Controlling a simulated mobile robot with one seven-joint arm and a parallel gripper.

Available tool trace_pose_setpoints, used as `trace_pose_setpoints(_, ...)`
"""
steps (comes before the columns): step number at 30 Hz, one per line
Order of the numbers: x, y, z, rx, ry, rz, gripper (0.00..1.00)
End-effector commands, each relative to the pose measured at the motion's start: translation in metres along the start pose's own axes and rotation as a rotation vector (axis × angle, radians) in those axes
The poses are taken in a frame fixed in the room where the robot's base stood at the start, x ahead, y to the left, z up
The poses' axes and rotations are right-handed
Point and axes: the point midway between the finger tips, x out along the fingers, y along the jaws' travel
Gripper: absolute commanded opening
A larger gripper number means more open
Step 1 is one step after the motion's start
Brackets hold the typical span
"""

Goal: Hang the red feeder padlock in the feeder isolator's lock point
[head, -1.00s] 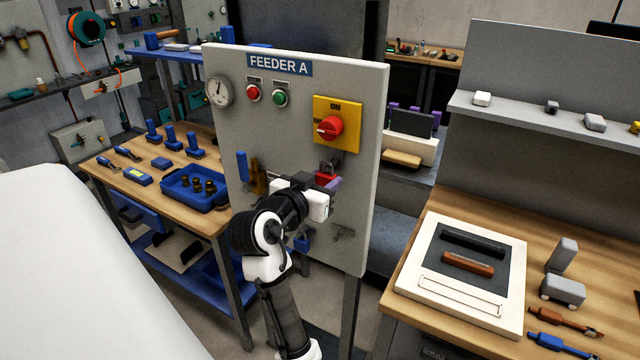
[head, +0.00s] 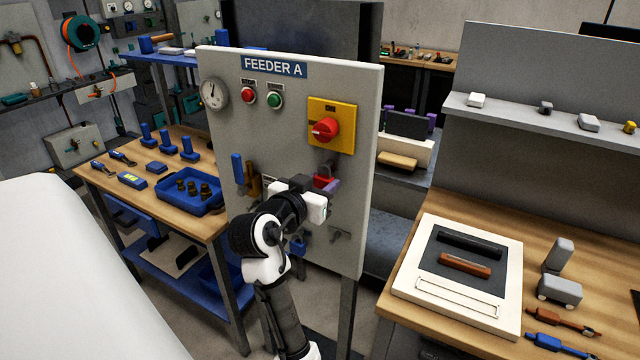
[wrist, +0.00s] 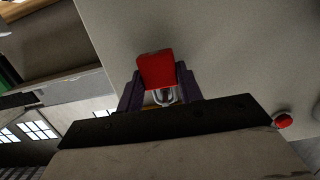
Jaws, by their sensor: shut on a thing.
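The red padlock (head: 323,182) is in my gripper (head: 330,187), in front of the panel below the isolator. In the wrist view the red padlock body (wrist: 156,70) sits between the purple fingers of my gripper (wrist: 160,88), its metal shackle showing on the near side. The feeder isolator (head: 331,125) is a yellow plate with a red rotary knob on the FEEDER A panel (head: 290,130). A small dark fitting below the plate is partly hidden behind my gripper. I cannot make out the lock point, and the padlock appears apart from the isolator.
A blue padlock (head: 298,245) hangs low on the panel, partly behind my arm. A blue item (head: 237,167) and a brass-coloured item (head: 253,182) hang at the left. A bench with a blue tray (head: 168,201) is left; another bench (head: 470,205) is right.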

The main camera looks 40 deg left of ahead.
Motion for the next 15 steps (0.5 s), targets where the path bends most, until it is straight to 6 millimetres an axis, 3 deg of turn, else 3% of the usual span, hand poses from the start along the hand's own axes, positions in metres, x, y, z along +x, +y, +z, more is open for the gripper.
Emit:
trace_pose_setpoints(13,0.0002,0.0005,-0.0005,0.0,0.0,0.002,0.12)
trace_pose_setpoints(14,0.0002,0.0005,-0.0005,0.0,0.0,0.002,0.37)
trace_pose_setpoints(15,0.0002,0.0005,-0.0005,0.0,0.0,0.001,0.42)
